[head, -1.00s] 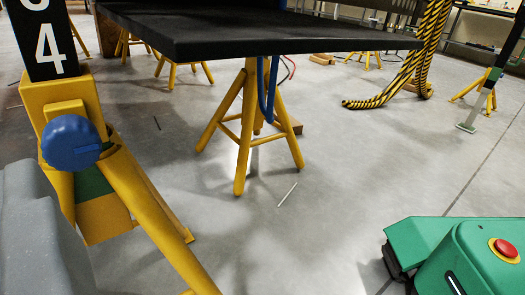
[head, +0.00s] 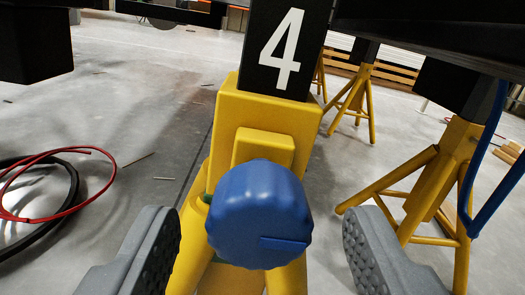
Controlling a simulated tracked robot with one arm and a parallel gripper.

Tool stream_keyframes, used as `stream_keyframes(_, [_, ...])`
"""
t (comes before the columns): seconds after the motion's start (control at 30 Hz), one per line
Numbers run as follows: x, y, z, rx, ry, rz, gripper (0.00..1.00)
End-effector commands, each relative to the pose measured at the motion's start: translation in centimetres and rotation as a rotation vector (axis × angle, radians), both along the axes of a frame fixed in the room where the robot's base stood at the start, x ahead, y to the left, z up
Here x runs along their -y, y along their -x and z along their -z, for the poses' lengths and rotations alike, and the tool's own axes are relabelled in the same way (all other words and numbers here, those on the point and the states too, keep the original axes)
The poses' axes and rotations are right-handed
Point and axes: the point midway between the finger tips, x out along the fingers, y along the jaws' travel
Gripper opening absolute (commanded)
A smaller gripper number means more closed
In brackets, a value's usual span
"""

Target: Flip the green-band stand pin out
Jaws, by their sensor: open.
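A yellow stand (head: 262,112) fills the middle of the head view, with a black post marked with a white 4 (head: 288,50) rising from its top. A round blue knob (head: 258,212) with a small raised tab at its lower right sits on the stand's near face. No separate pin shaft is visible.
Another yellow stand (head: 437,185) with a blue hose (head: 488,160) stands to the right. A red cable (head: 85,155) and black hose lie coiled on the floor at left. Dark beams (head: 425,45) cross overhead. The floor at left is mostly clear.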

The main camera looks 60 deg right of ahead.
Motion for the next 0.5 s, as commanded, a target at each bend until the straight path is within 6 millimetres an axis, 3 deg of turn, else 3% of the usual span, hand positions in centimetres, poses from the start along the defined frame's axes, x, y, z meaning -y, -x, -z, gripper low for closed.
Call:
stream_keyframes(0.2, [1.8, -1.3, 0.0, 0.001, 0.002, 0.001, 0.54])
stream_keyframes(0.5, [2.1, -1.5, 0.0, 0.0, 0.001, 0.0, 0.54])
